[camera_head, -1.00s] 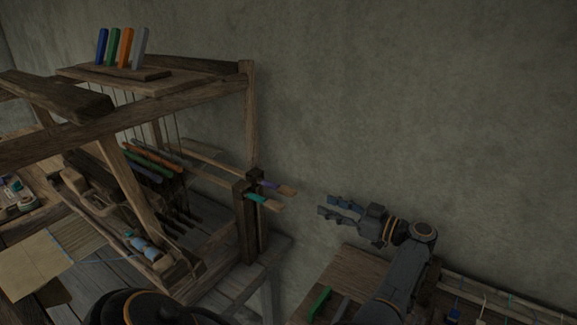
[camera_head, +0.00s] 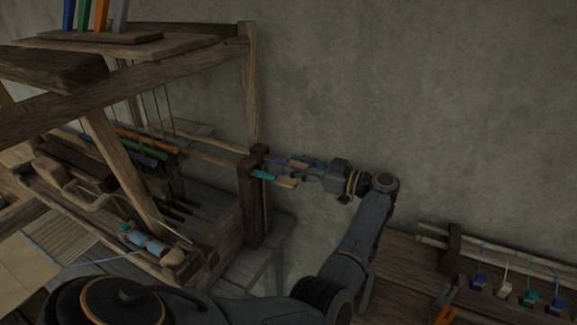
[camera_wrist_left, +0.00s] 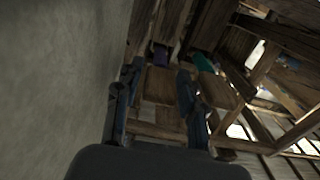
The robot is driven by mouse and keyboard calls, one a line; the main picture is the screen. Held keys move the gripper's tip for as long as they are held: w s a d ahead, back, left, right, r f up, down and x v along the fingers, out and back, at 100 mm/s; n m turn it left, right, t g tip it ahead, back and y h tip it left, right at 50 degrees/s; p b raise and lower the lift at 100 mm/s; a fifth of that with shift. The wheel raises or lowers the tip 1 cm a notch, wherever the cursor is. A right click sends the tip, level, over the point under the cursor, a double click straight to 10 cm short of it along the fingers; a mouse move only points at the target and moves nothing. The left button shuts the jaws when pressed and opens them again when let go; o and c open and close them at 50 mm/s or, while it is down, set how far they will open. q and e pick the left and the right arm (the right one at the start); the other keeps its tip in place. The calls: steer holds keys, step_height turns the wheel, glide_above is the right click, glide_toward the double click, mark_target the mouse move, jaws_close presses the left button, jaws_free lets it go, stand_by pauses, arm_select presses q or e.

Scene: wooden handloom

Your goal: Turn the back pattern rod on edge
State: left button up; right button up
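The back pattern rod (camera_head: 297,163), with a purple band and a flat wooden end, sticks out of the loom's dark post toward the right. The front pattern rod (camera_head: 287,183), with a teal band, sticks out beside it, nearer the camera. My left gripper (camera_head: 306,170) reaches in from the right at the rod ends. In the left wrist view its two fingers (camera_wrist_left: 157,78) are apart, one on each side of the back rod's wooden end (camera_wrist_left: 159,86). I cannot tell whether they touch it. The front rod's end (camera_wrist_left: 215,90) lies outside the right finger. My right gripper is not in view.
The wall (camera_head: 430,90) is close behind the rods and my left gripper. The dark post (camera_head: 251,205) holds both rods. A wooden table (camera_head: 400,262) with a rack of coloured tags (camera_head: 505,290) stands at the lower right.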

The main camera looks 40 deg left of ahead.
arm_select(q)
steer(key=shift+d+r, duration=0.1)
steer(key=shift+d, duration=0.05)
steer(key=shift+c, duration=0.4)
jaws_close()
steer(key=n+b, duration=0.1)
steer(key=n, duration=0.1)
steer(key=shift+f+n+b, duration=0.2)
steer(key=shift+n+b, duration=0.15)
steer(key=shift+n, duration=0.05)
steer(key=shift+r+n, duration=0.15)
steer(key=shift+n, duration=0.55)
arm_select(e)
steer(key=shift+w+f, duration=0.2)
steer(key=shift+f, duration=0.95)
arm_select(q)
steer(key=shift+o, duration=0.4)
jaws_free()
steer(key=v, duration=1.2)
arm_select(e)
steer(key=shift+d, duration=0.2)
